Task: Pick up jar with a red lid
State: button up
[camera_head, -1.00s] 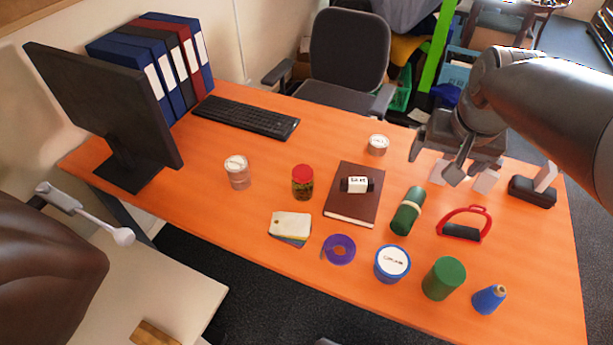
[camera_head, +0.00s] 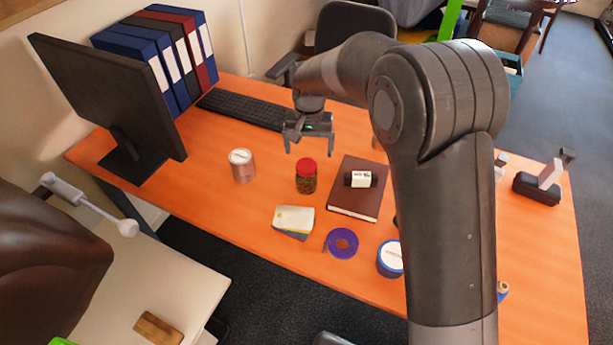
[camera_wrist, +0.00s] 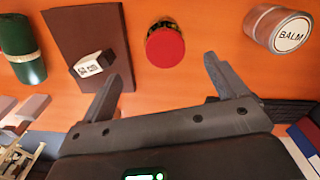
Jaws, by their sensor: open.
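The jar with a red lid (camera_head: 306,176) stands upright on the orange desk, between a tin and a brown book. In the wrist view its red lid (camera_wrist: 165,47) shows from above, beyond the fingertips and between their lines. My gripper (camera_head: 309,151) is open and empty, above the desk just behind the jar in the head view. Its two fingers (camera_wrist: 161,72) are spread apart in the wrist view and do not touch the jar.
A balm tin (camera_head: 242,166) stands left of the jar. Cards (camera_head: 294,220) and purple tape (camera_head: 341,243) lie in front. A keyboard (camera_head: 240,108) is behind. My arm hides the desk's right part.

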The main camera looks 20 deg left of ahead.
aim_at(306, 166)
jog(key=shift+a+f, duration=0.35)
jog(key=shift+f, duration=0.1)
notch_tip(306, 166, down, 6)
jog(key=shift+r, duration=0.2)
jog(key=f, duration=0.5)
jog(key=shift+w+a, duration=0.1)
jog(key=shift+w, duration=0.1)
jog(key=shift+c, duration=0.3)
jog(key=c, duration=1.4)
